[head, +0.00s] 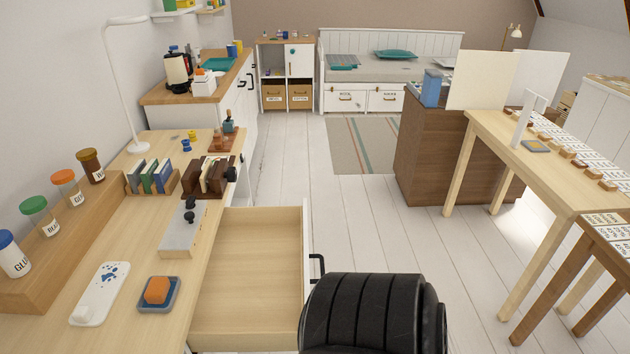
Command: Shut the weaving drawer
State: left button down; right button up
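The weaving drawer (248,275) is pulled out from the right side of the wooden desk (125,225). Its pale wood inside looks empty. Its white front panel (306,245) faces right and carries a black handle (318,265). A black ribbed part of my arm covers the near end of the drawer front and part of the handle's surroundings. Whether that part touches the front I cannot tell. Neither of my grippers shows in the head view.
On the desk are an orange block on a blue tray (158,294), a white board (101,292), a grey metal piece (184,232) and several lidded jars. A wooden table (545,160) and brown cabinet (440,150) stand right. White floor (360,215) is clear between.

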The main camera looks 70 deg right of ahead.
aim_at(255, 290)
jog(key=k+l+z, duration=0.15)
jog(key=z, duration=0.15)
jog(key=k+l+z, duration=0.3)
jog(key=k+j+z, duration=0.1)
jog(key=z, duration=1.15)
